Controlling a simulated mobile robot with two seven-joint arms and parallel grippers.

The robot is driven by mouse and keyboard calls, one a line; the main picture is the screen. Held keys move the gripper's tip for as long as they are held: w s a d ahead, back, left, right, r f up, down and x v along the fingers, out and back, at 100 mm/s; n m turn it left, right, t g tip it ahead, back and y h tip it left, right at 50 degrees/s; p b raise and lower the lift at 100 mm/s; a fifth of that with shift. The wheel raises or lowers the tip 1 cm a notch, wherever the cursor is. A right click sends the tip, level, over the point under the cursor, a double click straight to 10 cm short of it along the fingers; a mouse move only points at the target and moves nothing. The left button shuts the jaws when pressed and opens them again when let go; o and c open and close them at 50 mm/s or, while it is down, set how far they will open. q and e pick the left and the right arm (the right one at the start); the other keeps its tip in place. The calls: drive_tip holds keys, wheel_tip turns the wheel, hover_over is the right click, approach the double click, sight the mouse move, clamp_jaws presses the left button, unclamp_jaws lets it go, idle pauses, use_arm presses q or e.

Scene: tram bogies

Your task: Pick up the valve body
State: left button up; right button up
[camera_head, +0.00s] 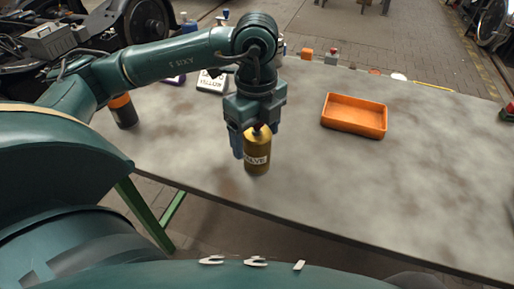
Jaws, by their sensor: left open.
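The fingers are open. The top of the valve body is partly hidden by the gripper, and I cannot tell whether the fingers touch it. My right gripper is not in view.
An orange tray (354,128) stands empty on the table (420,165) to the right. A dark can with an orange top (123,110) stands at the left. The table's right half is mostly clear.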

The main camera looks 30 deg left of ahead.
use_arm(q)
drive_tip(key=shift+f, duration=0.3)
drive_tip(key=shift+c, duration=0.5)
drive_tip(key=c, duration=1)
